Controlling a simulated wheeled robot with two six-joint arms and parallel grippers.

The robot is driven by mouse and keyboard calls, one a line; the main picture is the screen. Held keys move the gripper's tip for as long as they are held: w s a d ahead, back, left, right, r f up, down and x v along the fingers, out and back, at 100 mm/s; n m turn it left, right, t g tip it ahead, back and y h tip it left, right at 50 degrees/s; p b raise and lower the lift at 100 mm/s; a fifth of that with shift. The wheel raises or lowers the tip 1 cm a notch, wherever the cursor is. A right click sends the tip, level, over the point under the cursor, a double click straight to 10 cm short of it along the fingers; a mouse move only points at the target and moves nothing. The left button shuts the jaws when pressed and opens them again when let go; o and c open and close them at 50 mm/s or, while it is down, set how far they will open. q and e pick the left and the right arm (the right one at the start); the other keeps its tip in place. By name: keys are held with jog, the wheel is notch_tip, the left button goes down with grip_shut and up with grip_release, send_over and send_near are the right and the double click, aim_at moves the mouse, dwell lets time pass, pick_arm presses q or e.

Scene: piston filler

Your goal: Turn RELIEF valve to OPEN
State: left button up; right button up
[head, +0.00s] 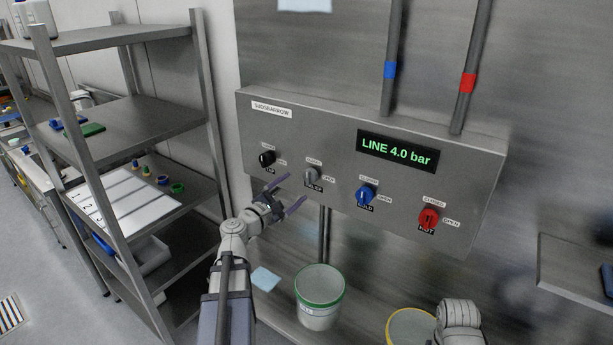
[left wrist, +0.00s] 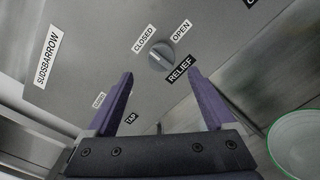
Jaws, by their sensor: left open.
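The RELIEF valve is a grey round knob (head: 311,175) on the grey panel, with CLOSED and OPEN labels around it and the RELIEF label below. In the left wrist view the knob (left wrist: 161,56) sits just beyond the fingertips, centred between them. A pale mark on its face seems to lie towards the CLOSED side, but I cannot be sure. My left gripper (head: 291,191) is open and empty, its purple fingers apart, below and in front of the knob and not around it. My right gripper is not in view; only a grey part of my right arm shows at lower right.
Black TAP (head: 267,158), blue COLD (head: 365,195) and red HOT (head: 429,218) knobs share the panel. Its display (head: 397,151) reads LINE 4.0 bar. A green-rimmed bucket (head: 320,300) stands below. A metal shelf rack (head: 115,125) stands at left.

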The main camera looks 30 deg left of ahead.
aim_at(309, 177)
pick_arm(q)
jog(key=shift+w+d, duration=0.2)
jog(key=shift+w, duration=1.75)
jog(key=shift+w+d, duration=0.2)
jog(key=shift+w, duration=1.75)
jog(key=c, duration=1.4)
